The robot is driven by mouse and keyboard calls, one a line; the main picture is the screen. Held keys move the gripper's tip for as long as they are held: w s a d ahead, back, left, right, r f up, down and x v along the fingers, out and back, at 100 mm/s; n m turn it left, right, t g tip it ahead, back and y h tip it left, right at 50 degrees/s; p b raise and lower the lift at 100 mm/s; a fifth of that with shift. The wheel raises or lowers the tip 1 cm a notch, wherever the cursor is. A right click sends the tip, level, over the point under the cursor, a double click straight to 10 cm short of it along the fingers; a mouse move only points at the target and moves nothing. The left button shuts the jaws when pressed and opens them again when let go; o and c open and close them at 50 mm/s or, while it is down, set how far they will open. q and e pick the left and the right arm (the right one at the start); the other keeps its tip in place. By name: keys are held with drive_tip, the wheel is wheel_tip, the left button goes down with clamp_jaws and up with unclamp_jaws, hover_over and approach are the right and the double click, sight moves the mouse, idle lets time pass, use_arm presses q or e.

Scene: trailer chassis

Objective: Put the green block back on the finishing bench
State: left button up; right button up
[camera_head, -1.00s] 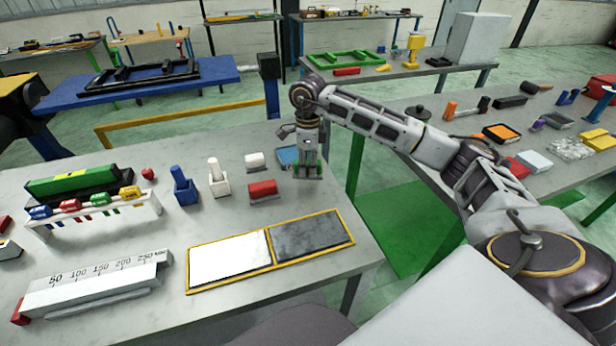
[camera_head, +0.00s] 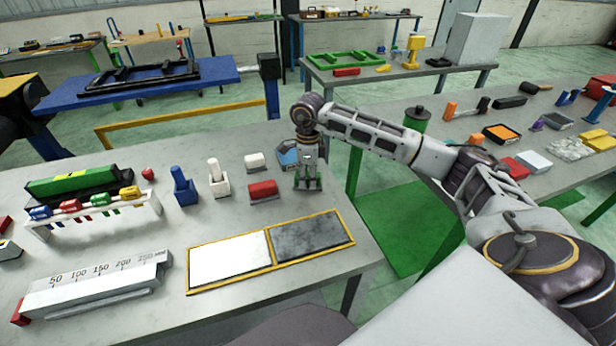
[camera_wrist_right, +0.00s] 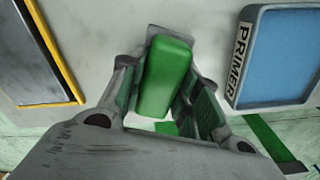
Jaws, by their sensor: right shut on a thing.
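The green block (camera_wrist_right: 166,75) shows in the right wrist view between the fingers of my right gripper (camera_wrist_right: 168,90), which is shut on it. In the head view my right gripper (camera_head: 308,182) is low over the right part of the grey bench (camera_head: 120,230), just right of a red block (camera_head: 263,191). The green block is mostly hidden there by the fingers. Whether it touches the bench top I cannot tell. My left gripper is not in view.
A blue PRIMER tray (camera_wrist_right: 285,55) lies close beside the block. A yellow-framed pad with white and dark halves (camera_head: 230,258) lies in front. A white block (camera_head: 255,160), a white holder (camera_head: 218,182) and a blue holder (camera_head: 184,188) stand to the left.

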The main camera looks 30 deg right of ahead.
sight(308, 174)
idle(0.3)
drive_tip(key=shift+f, duration=0.1)
drive_tip(key=o, duration=0.9)
drive_tip(key=shift+r, duration=6.15)
